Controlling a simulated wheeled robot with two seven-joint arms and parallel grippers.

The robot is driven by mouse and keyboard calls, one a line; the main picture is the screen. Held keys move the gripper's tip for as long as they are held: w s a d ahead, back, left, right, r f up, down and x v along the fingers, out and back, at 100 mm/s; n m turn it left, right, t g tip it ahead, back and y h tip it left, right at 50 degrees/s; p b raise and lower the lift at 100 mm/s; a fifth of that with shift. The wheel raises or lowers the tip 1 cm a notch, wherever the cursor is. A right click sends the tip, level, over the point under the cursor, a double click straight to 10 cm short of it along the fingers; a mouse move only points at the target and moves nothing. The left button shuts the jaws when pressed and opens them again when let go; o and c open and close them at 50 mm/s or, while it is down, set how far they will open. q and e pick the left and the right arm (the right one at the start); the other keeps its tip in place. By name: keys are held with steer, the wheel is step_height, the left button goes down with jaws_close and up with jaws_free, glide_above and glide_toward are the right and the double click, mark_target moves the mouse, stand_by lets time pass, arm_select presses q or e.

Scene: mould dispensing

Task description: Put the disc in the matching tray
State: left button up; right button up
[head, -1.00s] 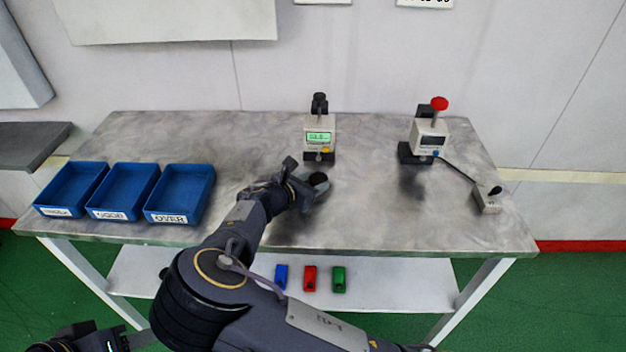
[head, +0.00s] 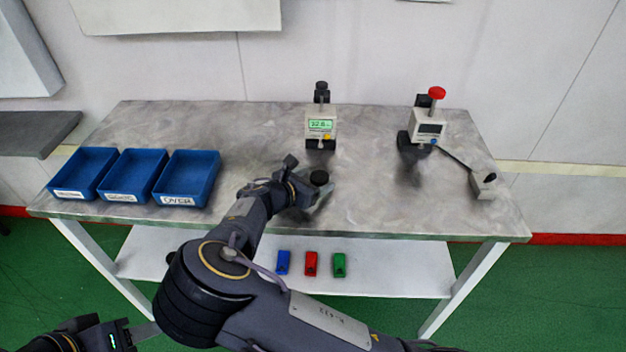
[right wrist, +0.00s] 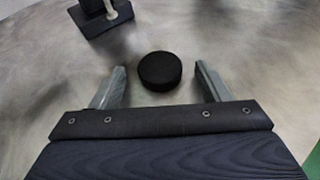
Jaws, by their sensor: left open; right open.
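The black disc (head: 319,178) lies on the metal table in front of the gauge with the green display. In the right wrist view the disc (right wrist: 160,71) sits between and slightly beyond the fingertips, touching neither. My right gripper (head: 314,190) is open around the near side of the disc; its two fingers also show in the right wrist view (right wrist: 160,82). Three blue trays stand at the table's left: a left tray (head: 69,194), a middle tray (head: 120,197) and a right tray (head: 178,201) labelled OVER. The other labels are too blurred to read. My left gripper (head: 128,336) is open and empty at the lower left.
The gauge (head: 320,126) with a lit green display stands behind the disc. A second device (head: 430,128) with a red knob stands at the right, cabled to a small block (head: 484,186). Blue, red and green items (head: 311,264) lie on the lower shelf. The table between trays and gauge is clear.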

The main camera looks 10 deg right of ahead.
steer(key=shift+a, duration=0.1)
steer(key=v, duration=0.7)
steer(key=shift+s+a+r, duration=0.15)
steer(key=shift+s+a, duration=0.1)
stand_by(0.4)
